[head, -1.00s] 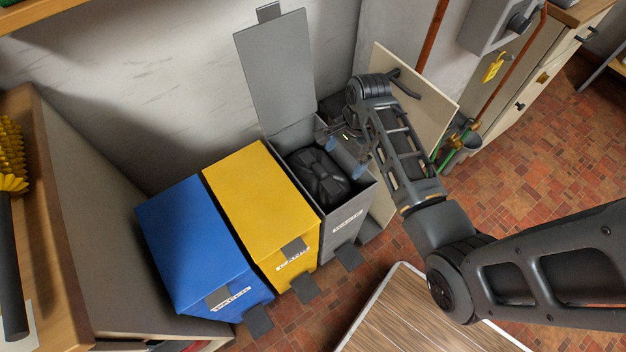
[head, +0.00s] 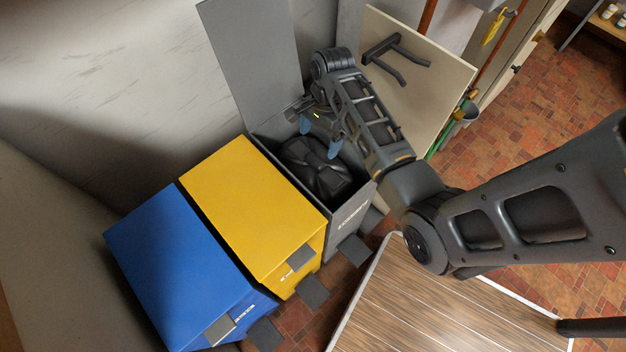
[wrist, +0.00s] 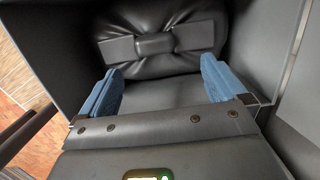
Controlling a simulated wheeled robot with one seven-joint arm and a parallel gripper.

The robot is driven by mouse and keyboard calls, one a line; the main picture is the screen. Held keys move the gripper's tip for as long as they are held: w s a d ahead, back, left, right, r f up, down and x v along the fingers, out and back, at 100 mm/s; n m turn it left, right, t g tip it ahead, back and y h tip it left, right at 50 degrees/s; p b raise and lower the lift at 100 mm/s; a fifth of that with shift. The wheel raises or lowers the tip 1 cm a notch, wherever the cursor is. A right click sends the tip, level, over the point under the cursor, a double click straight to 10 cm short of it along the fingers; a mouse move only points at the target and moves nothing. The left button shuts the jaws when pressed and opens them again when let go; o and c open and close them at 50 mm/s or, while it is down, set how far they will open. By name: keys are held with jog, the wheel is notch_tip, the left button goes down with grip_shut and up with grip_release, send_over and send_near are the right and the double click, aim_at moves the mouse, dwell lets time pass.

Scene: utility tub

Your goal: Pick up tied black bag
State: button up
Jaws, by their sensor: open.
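The tied black bag (head: 318,168) lies inside the open grey bin (head: 346,219), its knot facing up. In the wrist view the bag (wrist: 190,65) fills the top middle, with its tied knot and two flat ends showing. My gripper (head: 320,146) is over the bin opening, at the bag's back right in the head view. In the wrist view my gripper (wrist: 160,92) has its two blue fingers wide apart, with the knot ahead of and between them. Nothing is held. I cannot tell whether a finger touches the bag.
The bin's raised grey lid (head: 250,65) stands against the wall behind. A closed yellow bin (head: 250,205) and a closed blue bin (head: 185,265) stand to the left. A cream board (head: 420,80) leans at the right. A wood-topped surface (head: 430,310) is in front.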

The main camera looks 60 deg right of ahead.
aim_at(316, 159)
jog(key=f, duration=0.2)
jog(key=a+f, duration=0.1)
jog(key=f, duration=0.1)
jog(key=f+b, duration=0.1)
jog(key=f, duration=0.1)
jog(key=shift+s+a+f, duration=0.15)
jog(key=shift+a+f, duration=0.05)
jog(key=shift+a, duration=0.15)
jog(key=shift+c, duration=0.2)
grip_shut()
dwell(0.4)
